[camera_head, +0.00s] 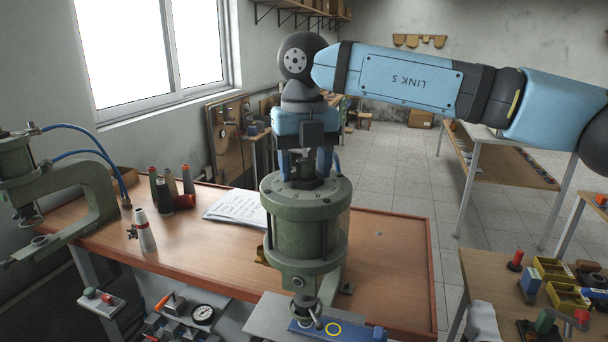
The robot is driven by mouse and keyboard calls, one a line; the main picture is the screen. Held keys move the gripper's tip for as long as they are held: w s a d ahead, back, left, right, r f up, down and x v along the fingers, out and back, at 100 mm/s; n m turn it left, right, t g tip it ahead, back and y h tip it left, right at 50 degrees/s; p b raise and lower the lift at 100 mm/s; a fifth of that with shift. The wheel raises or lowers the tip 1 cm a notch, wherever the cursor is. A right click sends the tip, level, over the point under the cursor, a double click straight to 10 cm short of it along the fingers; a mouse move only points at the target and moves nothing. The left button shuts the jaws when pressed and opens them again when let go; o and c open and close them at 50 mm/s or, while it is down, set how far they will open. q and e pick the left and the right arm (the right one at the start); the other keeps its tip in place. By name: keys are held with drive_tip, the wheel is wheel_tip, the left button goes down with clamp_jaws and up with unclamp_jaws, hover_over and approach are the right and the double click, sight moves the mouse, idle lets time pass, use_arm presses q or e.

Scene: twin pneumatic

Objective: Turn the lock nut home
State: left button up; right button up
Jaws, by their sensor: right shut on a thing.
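My right gripper (306,168) points straight down over the top of the green pneumatic cylinder (303,232), with its arm reaching in from the right. Its two blue fingers come down on either side of the dark lock nut (306,184) at the centre of the cylinder's round top cap. The jaws are shut on the nut, and a dark threaded stud shows between the fingers. How far the nut sits above its seat is hard to tell. My left gripper is not in view.
A second green press (85,190) with blue hoses stands at the left. A blue fixture (340,329) sits below the cylinder. A side table with yellow bins (553,270) stands at right.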

drive_tip(key=shift+f, duration=0.1)
drive_tip(key=shift+m, duration=0.3)
drive_tip(key=o, duration=0.9)
wheel_tip(320, 180, up, 14)
drive_tip(key=shift+f+b, duration=0.1)
drive_tip(key=shift+b, duration=0.35)
